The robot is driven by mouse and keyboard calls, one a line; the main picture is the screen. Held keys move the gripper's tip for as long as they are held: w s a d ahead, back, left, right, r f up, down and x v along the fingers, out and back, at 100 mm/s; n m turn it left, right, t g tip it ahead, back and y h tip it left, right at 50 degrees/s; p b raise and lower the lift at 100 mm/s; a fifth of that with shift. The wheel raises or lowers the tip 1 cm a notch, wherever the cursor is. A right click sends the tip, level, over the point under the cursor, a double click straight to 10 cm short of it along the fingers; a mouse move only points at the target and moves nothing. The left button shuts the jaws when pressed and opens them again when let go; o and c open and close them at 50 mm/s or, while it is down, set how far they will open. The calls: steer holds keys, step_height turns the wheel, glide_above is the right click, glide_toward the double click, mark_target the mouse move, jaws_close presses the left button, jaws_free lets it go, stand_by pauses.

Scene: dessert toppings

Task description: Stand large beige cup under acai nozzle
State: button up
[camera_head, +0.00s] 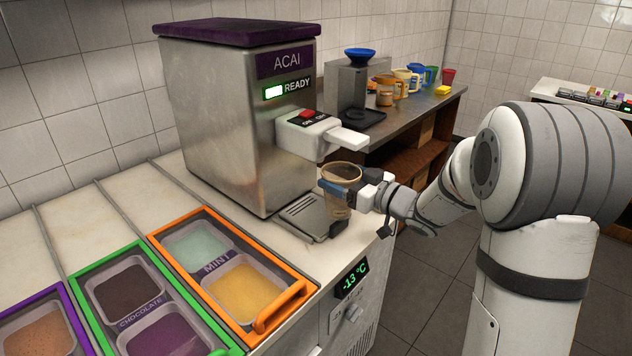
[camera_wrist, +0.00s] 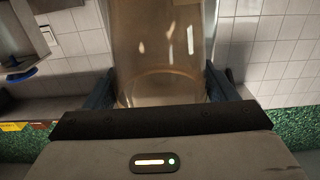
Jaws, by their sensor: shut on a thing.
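The large beige cup (camera_head: 341,188) is see-through and roughly upright in the head view. My gripper (camera_head: 345,190) is shut on it from the right. In the wrist view the cup (camera_wrist: 163,50) stands between my two fingers (camera_wrist: 163,92). The acai machine (camera_head: 236,110) is a steel box with a purple lid and a lit READY sign. Its white nozzle housing (camera_head: 305,138) juts out above and slightly left of the cup. The drip tray (camera_head: 312,217) lies below, to the left of the cup's base. I cannot tell whether the cup touches the tray.
Orange-, green- and purple-framed topping bins (camera_head: 235,268) fill the counter at the front left. A back counter (camera_head: 415,112) carries a grey machine with a blue funnel (camera_head: 360,55) and several coloured cups. The floor (camera_head: 408,285) between the counters is clear.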

mark_target(327, 170)
steer(key=x, duration=0.6)
steer(key=shift+s+r, duration=0.1)
steer(key=f, duration=0.2)
steer(key=a+f, duration=0.1)
steer(key=shift+w+f, duration=0.3)
steer(key=shift+f, duration=0.2)
steer(key=o, duration=1.3)
